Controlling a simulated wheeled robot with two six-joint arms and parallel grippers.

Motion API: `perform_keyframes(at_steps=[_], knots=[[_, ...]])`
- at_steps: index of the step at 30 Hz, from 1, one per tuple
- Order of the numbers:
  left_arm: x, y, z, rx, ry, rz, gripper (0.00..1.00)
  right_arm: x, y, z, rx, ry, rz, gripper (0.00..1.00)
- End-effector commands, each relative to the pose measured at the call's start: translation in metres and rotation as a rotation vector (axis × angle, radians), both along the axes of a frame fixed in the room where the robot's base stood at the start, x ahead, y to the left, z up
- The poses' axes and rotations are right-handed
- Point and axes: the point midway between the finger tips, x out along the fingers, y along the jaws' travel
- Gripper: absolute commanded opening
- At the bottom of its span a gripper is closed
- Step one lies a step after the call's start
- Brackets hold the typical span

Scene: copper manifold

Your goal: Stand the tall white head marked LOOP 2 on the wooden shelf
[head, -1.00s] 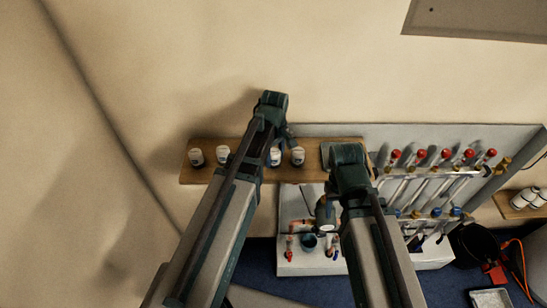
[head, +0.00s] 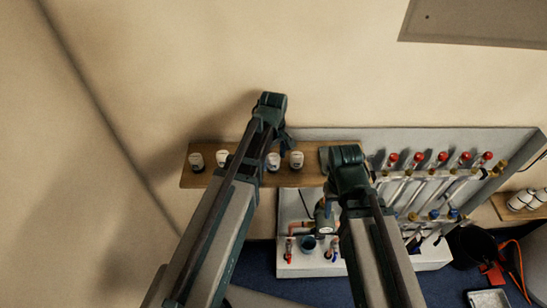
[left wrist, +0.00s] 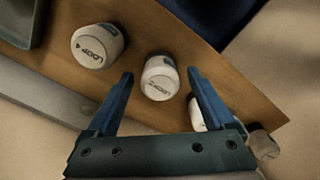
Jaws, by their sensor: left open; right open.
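The wooden shelf (head: 187,179) runs along the wall, with several white heads standing on it. In the left wrist view, the left head (left wrist: 97,45) reads LOOP, its number seemingly 4. Another head (left wrist: 159,77) stands between the fingertips of my left gripper (left wrist: 160,85), its number unclear. The gripper is open and holds nothing. A third head (left wrist: 198,115) is partly hidden by a finger, and a fourth (left wrist: 262,144) is at the right. I cannot tell which is LOOP 2. My right gripper (head: 346,168) is by the shelf's right end; its fingertips are hidden.
The copper manifold (head: 430,190) with red and blue caps stands on the right, beside my right arm. More white heads (head: 521,199) lie on a wooden board (head: 503,211) at the far right. A black bucket (head: 468,243) and a grey tray (head: 489,302) are on the floor.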

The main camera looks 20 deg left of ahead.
Motion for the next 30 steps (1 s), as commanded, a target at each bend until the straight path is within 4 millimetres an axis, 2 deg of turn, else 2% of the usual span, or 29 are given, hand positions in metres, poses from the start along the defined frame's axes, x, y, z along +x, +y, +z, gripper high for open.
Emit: perform_keyframes(at_steps=[1,18,26,28,30], knots=[[0.000,0.000,0.013,0.000,0.000,0.000,0.87,0.000,0.000,0.013,0.000,0.000,-0.001,0.53],[0.000,0.000,0.096,0.000,0.000,0.000,0.87,-0.001,0.000,0.096,0.000,0.004,-0.004,0.53],[0.000,0.000,0.103,0.000,0.000,-0.001,0.87,-0.001,0.000,0.103,0.000,0.003,-0.010,0.53],[-0.005,-0.004,0.103,0.002,0.001,-0.032,0.87,-0.001,0.000,0.103,0.000,0.003,-0.010,0.53],[-0.018,-0.017,0.102,0.008,0.007,-0.134,0.87,-0.001,0.000,0.102,0.000,0.003,-0.010,0.53]])
